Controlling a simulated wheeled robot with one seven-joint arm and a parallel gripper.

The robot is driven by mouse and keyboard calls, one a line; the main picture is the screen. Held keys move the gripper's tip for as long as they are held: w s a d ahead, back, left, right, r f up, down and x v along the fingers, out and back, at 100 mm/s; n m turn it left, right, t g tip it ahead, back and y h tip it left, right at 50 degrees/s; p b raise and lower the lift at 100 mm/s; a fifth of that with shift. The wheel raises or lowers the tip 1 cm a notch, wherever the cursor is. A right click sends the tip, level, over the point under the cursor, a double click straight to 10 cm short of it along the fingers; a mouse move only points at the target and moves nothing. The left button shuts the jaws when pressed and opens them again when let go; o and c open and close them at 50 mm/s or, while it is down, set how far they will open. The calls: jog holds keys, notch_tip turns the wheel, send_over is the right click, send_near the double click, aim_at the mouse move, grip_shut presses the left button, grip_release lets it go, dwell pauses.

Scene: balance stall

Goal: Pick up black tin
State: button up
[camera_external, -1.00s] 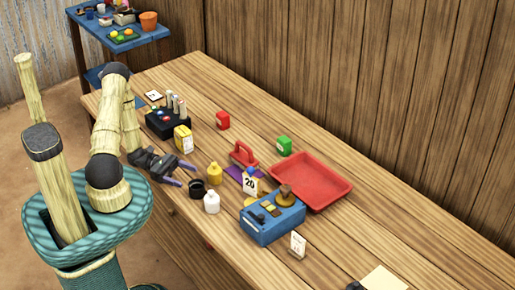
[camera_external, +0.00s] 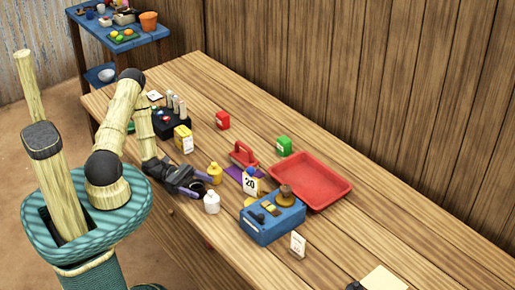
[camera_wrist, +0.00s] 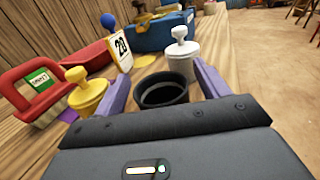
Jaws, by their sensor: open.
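The black tin (camera_wrist: 161,91) is a round, open-topped dark cup. In the wrist view it stands upright on the table between the purple fingers of my gripper (camera_wrist: 162,88). In the external view my gripper (camera_external: 202,188) is low over the table, and the tin (camera_external: 198,184) is mostly hidden behind it. The fingers are open, one on each side of the tin. I cannot tell whether either finger touches it.
Behind are a number card (camera_external: 250,184), a blue box (camera_external: 272,226) and a red tray (camera_external: 335,187). A yellow tin (camera_external: 183,138) stands further left.

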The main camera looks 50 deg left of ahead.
jog(key=shift+w+d, duration=0.2)
jog(key=shift+d, duration=0.3)
jog(key=c, duration=1)
